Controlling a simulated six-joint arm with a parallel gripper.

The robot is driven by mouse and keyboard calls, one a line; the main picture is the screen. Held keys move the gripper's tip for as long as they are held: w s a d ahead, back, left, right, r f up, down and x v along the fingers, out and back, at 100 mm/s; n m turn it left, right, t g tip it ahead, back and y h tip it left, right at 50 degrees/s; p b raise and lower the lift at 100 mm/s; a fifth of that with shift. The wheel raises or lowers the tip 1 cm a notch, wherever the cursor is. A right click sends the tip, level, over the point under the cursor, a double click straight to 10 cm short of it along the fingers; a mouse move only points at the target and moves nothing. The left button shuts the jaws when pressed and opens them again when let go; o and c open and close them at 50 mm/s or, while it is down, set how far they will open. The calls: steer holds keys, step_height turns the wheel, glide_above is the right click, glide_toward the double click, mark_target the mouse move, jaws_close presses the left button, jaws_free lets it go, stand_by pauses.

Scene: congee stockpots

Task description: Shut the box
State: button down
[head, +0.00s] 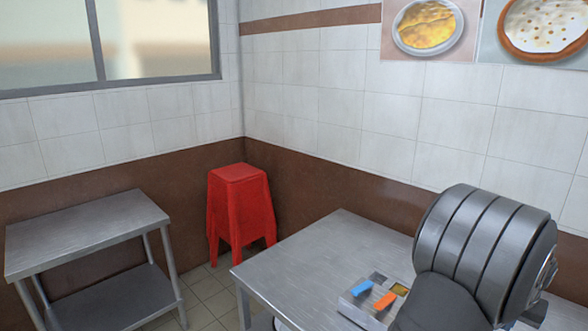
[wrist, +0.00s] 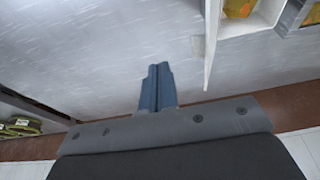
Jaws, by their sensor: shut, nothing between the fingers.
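My gripper (wrist: 157,70) is shut and empty in the wrist view, its two blue-grey fingers together above the steel tabletop. A white box (wrist: 262,18) with yellow content stands at the upper right of that view, partly cut off. A thin white panel (wrist: 211,55), seen nearly edge-on and apparently its open door or lid, extends from it with a small white knob (wrist: 198,47) on its near side. The fingers are left of the panel, with a visible gap in the picture.
In the head view, a grey tray (head: 352,312) with blue (head: 361,288) and orange (head: 385,301) pieces lies on the steel table (head: 290,262) beside my arm. The table's left part is clear. A red stool (head: 241,205) and another steel table (head: 85,232) stand left.

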steer(key=shift+f, duration=0.1)
steer(key=shift+f, duration=2.1)
steer(key=shift+a, duration=0.1)
steer(key=shift+w+a, duration=3.1)
steer(key=shift+a, duration=0.05)
step_height(320, 180, up, 7)
